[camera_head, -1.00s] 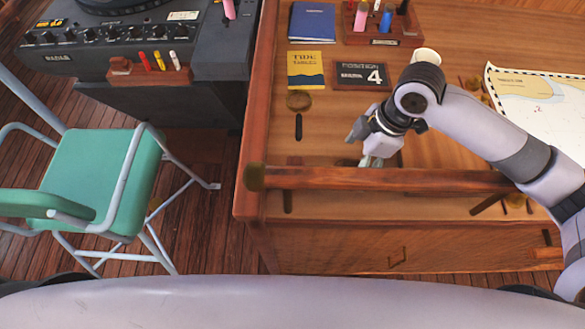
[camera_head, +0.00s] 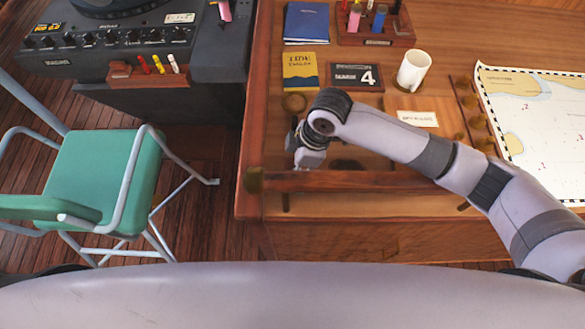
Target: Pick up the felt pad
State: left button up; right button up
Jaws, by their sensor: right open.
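I cannot pick out the felt pad for certain. A dark flat patch (camera_head: 348,164) lies on the desk behind the front rail, and I cannot tell if it is the pad or a shadow. My right gripper (camera_head: 308,160) points down over the desk's front left part, left of that patch and just behind the rail. It is open, and nothing shows held in it. The gripper and forearm hide the desk beneath them. My left gripper is out of view.
The wooden front rail (camera_head: 390,181) runs close to my gripper. Behind are a yellow book (camera_head: 300,70), a number sign (camera_head: 356,77), a white mug (camera_head: 414,70) and a pen holder (camera_head: 376,29). A chart (camera_head: 540,125) lies right. A green chair (camera_head: 105,170) stands left.

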jog(key=shift+f, duration=0.35)
jog(key=shift+c, duration=0.2)
jog(key=c, duration=1.2)
